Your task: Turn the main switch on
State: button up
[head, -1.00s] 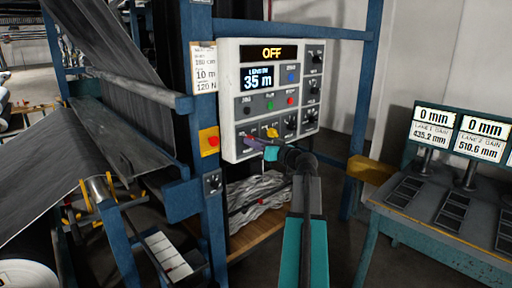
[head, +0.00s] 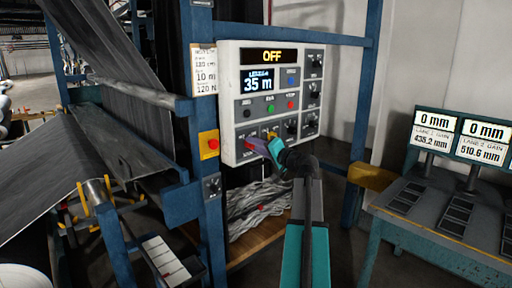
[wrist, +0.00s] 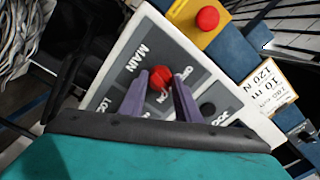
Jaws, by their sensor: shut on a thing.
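The control panel (head: 228,110) on the blue frame shows OFF on its upper display (head: 271,56). The main switch is a red knob (wrist: 161,79) beside the label MAIN in the wrist view. My gripper (head: 254,146) is at the panel's lower left corner, and its purple fingers stand either side of the red knob, shut on it.
A yellow box with a red button (head: 210,144) sits on the blue post left of the panel; it also shows in the wrist view (wrist: 207,17). Other knobs and buttons are close above and right. A bench with displays (head: 435,125) stands at the right.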

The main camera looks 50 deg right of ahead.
jog(key=m+p, duration=0.1)
jog(key=m, duration=0.5)
jog(key=shift+p, duration=0.3)
jog(key=o, duration=1.1)
jog(key=shift+s, duration=0.1)
jog(key=s, duration=0.4)
jog(key=s+b, duration=0.1)
jog(key=s, duration=0.4)
jog(key=s+a+b, duration=0.1)
jog(key=s, duration=0.3)
jog(key=shift+s, duration=0.3)
